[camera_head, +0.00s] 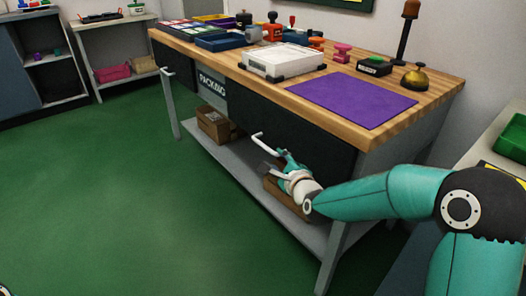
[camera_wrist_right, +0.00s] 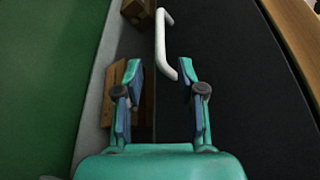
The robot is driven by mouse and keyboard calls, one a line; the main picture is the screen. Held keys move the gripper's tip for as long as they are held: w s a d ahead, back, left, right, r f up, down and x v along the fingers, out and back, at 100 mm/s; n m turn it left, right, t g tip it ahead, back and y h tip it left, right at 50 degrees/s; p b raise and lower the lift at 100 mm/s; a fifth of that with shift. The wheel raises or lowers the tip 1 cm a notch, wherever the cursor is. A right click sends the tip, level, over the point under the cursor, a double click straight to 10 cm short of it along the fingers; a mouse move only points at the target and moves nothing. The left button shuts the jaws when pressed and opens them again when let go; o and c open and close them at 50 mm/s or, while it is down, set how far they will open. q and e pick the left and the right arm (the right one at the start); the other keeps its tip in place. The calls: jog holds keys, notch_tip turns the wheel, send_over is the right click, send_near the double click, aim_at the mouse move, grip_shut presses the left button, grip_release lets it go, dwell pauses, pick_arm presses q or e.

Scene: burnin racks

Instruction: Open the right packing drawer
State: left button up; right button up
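The right packing drawer (camera_head: 300,132) is a dark front under the right part of the wooden packing table (camera_head: 436,98). It looks shut, flush with the table. Its white bar handle (camera_head: 262,136) sticks out from the front; it also shows in the right wrist view (camera_wrist_right: 161,40). My right gripper (camera_head: 277,162) is open and empty, just by the handle's near end. In the right wrist view my gripper (camera_wrist_right: 160,68) has the handle's near end between its fingertips, closer to the right finger; I cannot tell whether they touch. My left gripper is out of view.
Purple mat (camera_head: 352,98), white tray (camera_head: 282,60) and bell (camera_head: 416,78) are on the tabletop. Cardboard boxes (camera_head: 213,125) stand on the lower shelf (camera_head: 240,165). Another handle (camera_head: 166,71) is further left. The green floor (camera_head: 120,190) in front is clear.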

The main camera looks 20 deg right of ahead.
aim_at(266, 149)
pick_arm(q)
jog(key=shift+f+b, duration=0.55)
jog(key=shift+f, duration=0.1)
pick_arm(e)
jog(key=x, duration=1)
jog(key=shift+w+f, duration=0.1)
jog(key=shift+w, duration=0.15)
grip_shut()
